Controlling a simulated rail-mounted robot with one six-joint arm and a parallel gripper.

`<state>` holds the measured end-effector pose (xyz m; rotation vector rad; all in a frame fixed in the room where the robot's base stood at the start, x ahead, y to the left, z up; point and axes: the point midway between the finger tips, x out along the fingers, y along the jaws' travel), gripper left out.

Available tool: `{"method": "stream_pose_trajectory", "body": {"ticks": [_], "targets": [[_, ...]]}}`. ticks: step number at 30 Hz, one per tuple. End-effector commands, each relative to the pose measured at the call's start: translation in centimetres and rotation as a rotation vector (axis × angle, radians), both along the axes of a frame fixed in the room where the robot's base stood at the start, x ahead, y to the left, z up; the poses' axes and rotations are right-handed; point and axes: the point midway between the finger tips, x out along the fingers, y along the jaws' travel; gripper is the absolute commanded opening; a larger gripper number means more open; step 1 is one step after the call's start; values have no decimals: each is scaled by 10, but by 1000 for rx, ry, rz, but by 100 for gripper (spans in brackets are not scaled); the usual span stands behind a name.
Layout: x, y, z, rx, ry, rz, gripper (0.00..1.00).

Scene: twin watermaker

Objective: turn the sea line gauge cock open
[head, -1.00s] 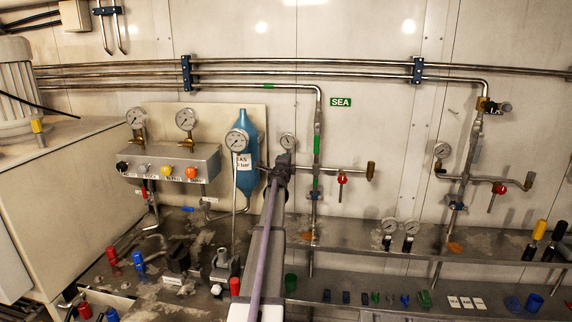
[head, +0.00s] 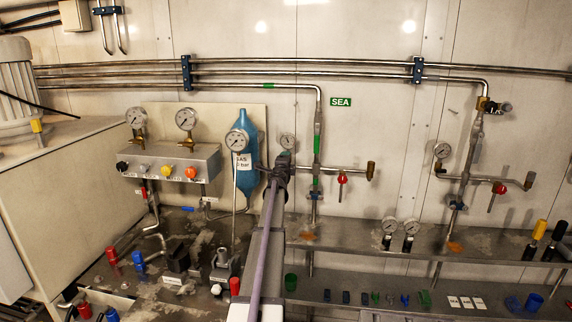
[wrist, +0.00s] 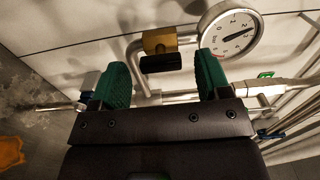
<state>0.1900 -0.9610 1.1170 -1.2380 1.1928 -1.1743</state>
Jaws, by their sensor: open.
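The sea line is the steel pipe (head: 317,140) running down beside the green SEA sign (head: 340,102). Its round white gauge (head: 287,141) shows just above my gripper (head: 281,164) in the head view, which hides the cock below the gauge. In the wrist view the gauge (wrist: 231,33) is at the upper right. The cock has a brass body (wrist: 159,39) and a black handle (wrist: 160,62). My gripper (wrist: 161,80) is open, its two green-padded fingers apart. The black handle shows in the gap between the fingertips; I cannot tell whether they touch it.
A red-handled valve (head: 342,179) sits on the branch right of the sea pipe. The blue gas bottle (head: 248,150) and its gauge stand left of my gripper. A steel shelf (head: 345,241) with two loose gauges runs below. A second gauge and pipe (head: 466,160) stand at the right.

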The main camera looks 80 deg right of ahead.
Motion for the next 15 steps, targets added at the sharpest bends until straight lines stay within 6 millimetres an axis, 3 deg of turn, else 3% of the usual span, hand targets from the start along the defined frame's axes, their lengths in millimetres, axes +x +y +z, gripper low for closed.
{"method": "stream_pose_trajectory", "body": {"ticks": [9,15], "targets": [[-4,77,0,0,0,0,70],[-4,101,0,0,0,0,70]]}}
